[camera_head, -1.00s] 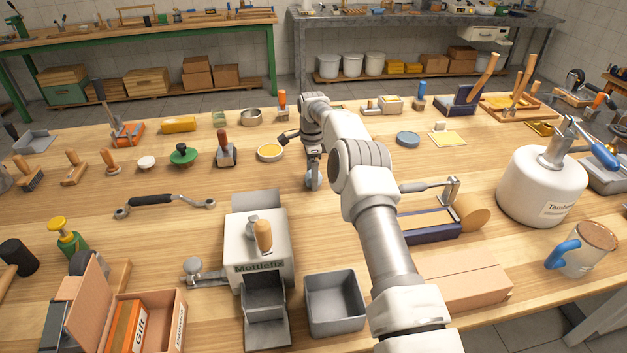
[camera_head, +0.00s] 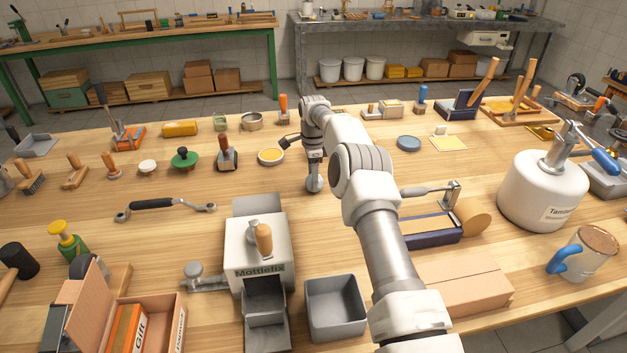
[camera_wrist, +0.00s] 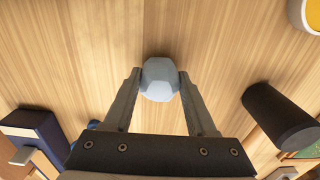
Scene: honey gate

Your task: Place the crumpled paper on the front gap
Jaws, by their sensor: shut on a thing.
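My gripper (camera_wrist: 160,80) is shut on a pale blue-grey, faceted lump, the crumpled paper (camera_wrist: 159,86), which sits between the two fingertips in the wrist view. In the head view, the paper (camera_head: 314,184) is a small grey shape at the lower end of my gripper, over the middle of the wooden table. I cannot tell whether it touches the tabletop. A white machine marked Mottlefix (camera_head: 236,245) stands nearer, left of my arm, with a grey chute at its front. I cannot tell which place is the front gap.
A grey open bin (camera_head: 335,330) stands right of the chute. A yellow-filled dish (camera_head: 271,157) is just left of my gripper.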

